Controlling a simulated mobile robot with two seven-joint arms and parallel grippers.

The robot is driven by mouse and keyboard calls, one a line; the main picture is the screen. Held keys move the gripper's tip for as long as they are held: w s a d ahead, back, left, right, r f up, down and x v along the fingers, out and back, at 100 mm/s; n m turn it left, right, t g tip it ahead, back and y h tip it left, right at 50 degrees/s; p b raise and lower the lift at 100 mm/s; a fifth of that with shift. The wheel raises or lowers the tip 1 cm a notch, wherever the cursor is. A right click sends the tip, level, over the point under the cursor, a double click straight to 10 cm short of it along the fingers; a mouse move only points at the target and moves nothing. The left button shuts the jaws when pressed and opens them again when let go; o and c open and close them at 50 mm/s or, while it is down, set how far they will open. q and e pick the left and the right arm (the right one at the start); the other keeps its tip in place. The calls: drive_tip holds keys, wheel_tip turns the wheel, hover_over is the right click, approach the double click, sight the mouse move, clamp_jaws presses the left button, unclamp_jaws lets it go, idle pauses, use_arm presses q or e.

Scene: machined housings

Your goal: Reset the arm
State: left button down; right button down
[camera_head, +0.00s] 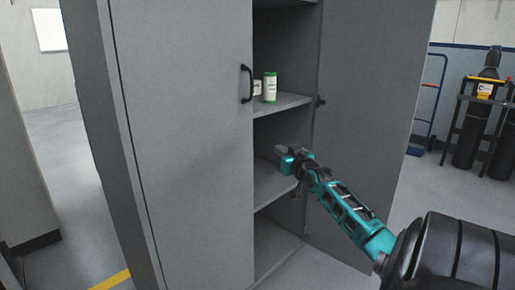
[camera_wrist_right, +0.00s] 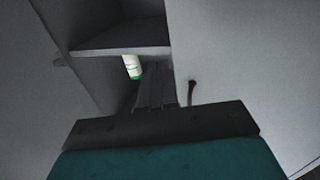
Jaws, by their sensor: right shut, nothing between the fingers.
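My right arm comes in from the lower right in the head view. Its teal and black right gripper (camera_head: 280,151) is shut and empty, in front of the open side of the grey cabinet (camera_head: 190,150), below the shelf with the bottles. In the right wrist view the dark shut fingers (camera_wrist_right: 155,85) point towards the cabinet opening, and the picture is upside down. My left gripper is not in view.
A white bottle with a green cap (camera_head: 270,88) stands on a shelf (camera_head: 285,104). Another white item (camera_head: 257,88) is partly hidden by the left door with its black handle (camera_head: 247,84). The right door (camera_head: 370,110) stands open. Gas cylinders (camera_head: 470,120) stand at the back right.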

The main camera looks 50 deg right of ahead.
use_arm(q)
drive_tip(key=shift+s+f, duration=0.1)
use_arm(e)
drive_tip(key=shift+f, duration=0.1)
